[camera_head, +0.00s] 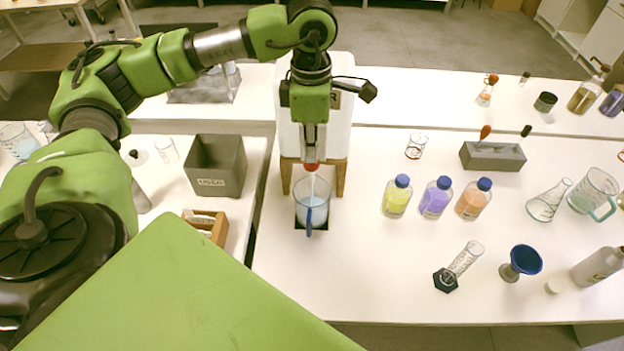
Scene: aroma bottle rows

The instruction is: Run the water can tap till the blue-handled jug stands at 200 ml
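The water can (341,120) is a large white container on a wooden stand, mostly behind my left arm. Its red tap (312,167) shows at the front, just below my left gripper (312,153). The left gripper points down at the tap, its fingers close together, and seems to touch it. The clear jug with the blue handle (310,217) stands upright under the tap on a dark square. A pale stream runs from the tap into the jug, and pale liquid shows inside. The scale marks are too small to read. My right gripper is not in view.
Yellow (397,198), purple (436,199) and orange (473,200) bottles stand right of the jug. A measuring cylinder (463,262) and a blue funnel (525,260) are nearer the front right. A grey bin (216,166) stands to the left. The bench front near the jug is clear.

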